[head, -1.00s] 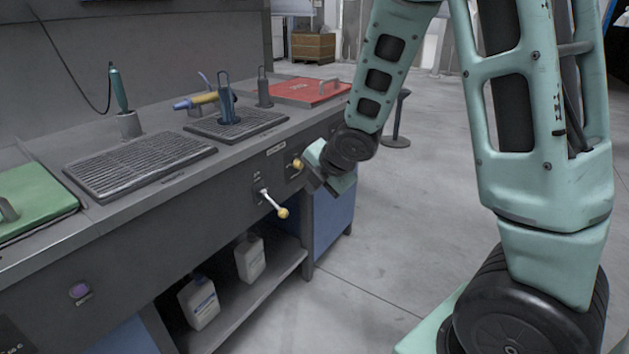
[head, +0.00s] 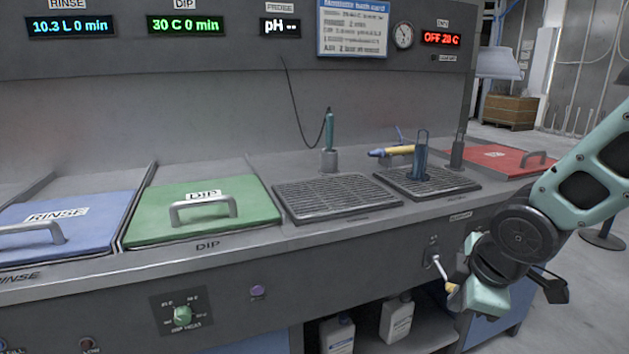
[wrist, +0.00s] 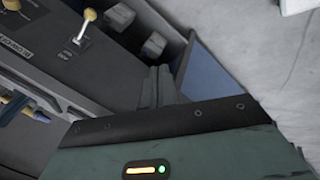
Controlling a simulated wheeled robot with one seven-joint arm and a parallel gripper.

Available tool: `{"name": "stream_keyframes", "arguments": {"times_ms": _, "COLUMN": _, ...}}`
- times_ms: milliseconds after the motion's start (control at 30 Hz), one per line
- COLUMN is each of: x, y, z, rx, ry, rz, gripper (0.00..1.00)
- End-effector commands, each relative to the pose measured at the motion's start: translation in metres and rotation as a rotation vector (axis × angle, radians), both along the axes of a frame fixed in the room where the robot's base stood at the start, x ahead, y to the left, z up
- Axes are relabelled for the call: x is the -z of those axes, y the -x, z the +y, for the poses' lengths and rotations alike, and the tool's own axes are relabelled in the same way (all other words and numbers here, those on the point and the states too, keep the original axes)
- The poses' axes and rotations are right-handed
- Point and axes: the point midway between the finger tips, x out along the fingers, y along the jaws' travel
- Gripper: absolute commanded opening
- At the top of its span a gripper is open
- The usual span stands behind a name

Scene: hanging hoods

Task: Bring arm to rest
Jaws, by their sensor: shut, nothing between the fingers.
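My gripper (head: 552,288) is at the lower right of the head view, in front of the bench's front panel. It is shut and empty. In the wrist view its grey fingers (wrist: 160,88) show close together past the dark edge of the hand. A lever with a yellow knob (head: 452,288) on the front panel appears right beside the teal hand in the head view; I cannot tell whether they touch. The lever also shows at the upper left of the wrist view (wrist: 88,15), apart from the fingers.
The bench carries a blue RINSE lid (head: 95,212), a green DIP lid (head: 235,222), two dark grates (head: 335,198) and a red lid (head: 490,160). White bottles (head: 397,318) stand on the shelf below. Open concrete floor (head: 585,285) lies to the right.

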Motion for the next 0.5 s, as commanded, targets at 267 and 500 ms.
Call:
{"name": "stream_keyframes", "arguments": {"times_ms": 267, "x": -0.012, "y": 0.128, "z": 0.083, "rx": 0.386, "ry": -0.130, "rz": 0.304, "gripper": 0.00}}
{"name": "stream_keyframes", "arguments": {"times_ms": 500, "x": -0.043, "y": 0.191, "z": 0.103, "rx": 0.560, "ry": -0.121, "rz": 0.439, "gripper": 0.00}}
